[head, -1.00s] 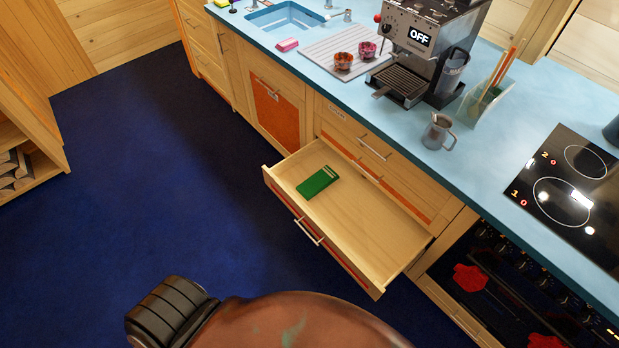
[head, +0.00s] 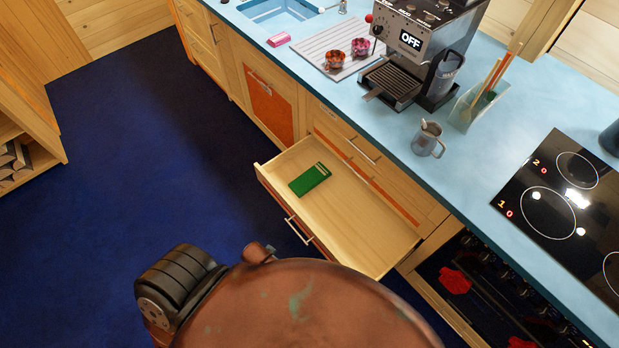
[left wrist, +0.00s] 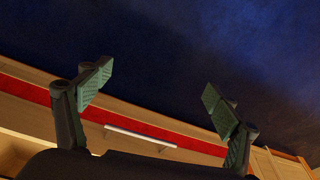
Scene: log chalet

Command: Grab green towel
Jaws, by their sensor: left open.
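A green towel (head: 310,179), folded flat, lies in the open drawer (head: 365,236) toward its left end. The drawer is pulled out below the counter. My left gripper (left wrist: 155,85) is open and empty in the left wrist view, with its two fingers wide apart. Beyond the fingers are the drawer's red front (left wrist: 160,131) with its pale handle (left wrist: 140,135) and the dark blue floor. The towel does not show in the left wrist view. Neither gripper shows in the head view.
The blue counter (head: 400,150) above the drawer holds a coffee machine (head: 415,50), a metal pitcher (head: 428,140), two cups and a black cooktop (head: 560,200). An oven with red mitts (head: 455,279) is right of the drawer. The blue floor (head: 120,200) at left is clear.

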